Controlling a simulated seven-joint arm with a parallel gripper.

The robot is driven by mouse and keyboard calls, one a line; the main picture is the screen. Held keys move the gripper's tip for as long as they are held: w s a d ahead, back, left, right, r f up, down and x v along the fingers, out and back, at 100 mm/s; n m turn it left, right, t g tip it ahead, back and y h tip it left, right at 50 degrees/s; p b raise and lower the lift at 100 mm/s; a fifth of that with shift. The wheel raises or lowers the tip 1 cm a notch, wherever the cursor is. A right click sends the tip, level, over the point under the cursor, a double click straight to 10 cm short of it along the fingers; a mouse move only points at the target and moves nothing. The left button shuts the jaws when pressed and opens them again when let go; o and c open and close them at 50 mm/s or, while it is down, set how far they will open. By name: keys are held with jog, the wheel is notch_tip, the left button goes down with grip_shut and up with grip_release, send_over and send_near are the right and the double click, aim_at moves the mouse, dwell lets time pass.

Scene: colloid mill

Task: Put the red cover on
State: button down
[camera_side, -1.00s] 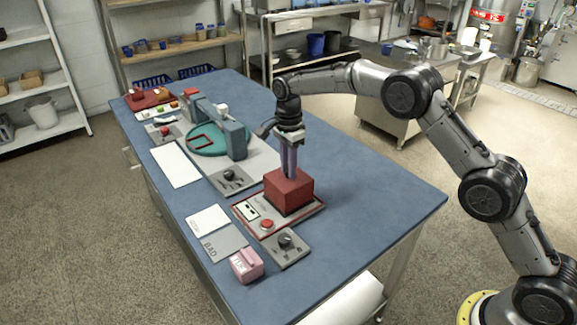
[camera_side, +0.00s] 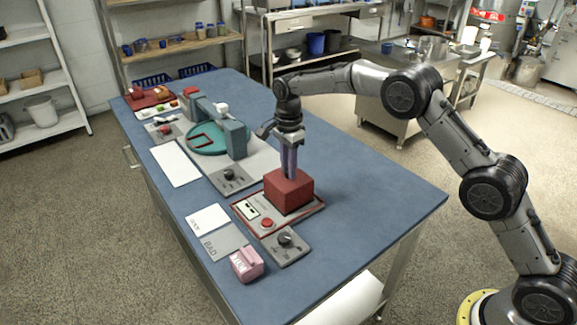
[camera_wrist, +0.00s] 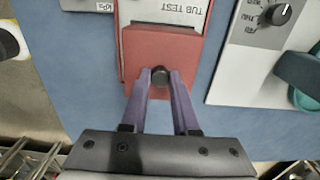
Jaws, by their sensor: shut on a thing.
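The red cover (camera_side: 289,190) is a box-like block standing on the red-edged panel (camera_side: 258,229) near the right part of the table. My gripper (camera_side: 289,172) points straight down on top of it. In the wrist view my gripper (camera_wrist: 160,78) has its two purple fingers shut on the dark round knob (camera_wrist: 158,76) of the red cover (camera_wrist: 150,50). The cover looks level and seated on the panel or very close to it; I cannot tell whether a small gap is left. What lies under the cover is hidden.
A grey dial box (camera_side: 286,246) and a pink block (camera_side: 246,263) stand in front. Flat white and grey cards (camera_side: 224,240) lie to the left. A teal round plate (camera_side: 205,140) under a grey-blue arch stands farther back. The table's right side (camera_side: 380,190) is clear.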

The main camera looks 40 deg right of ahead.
jog(key=shift+c, duration=0.6)
grip_release()
jog(key=shift+r, duration=3.55)
grip_shut()
jog(key=shift+f, duration=1.65)
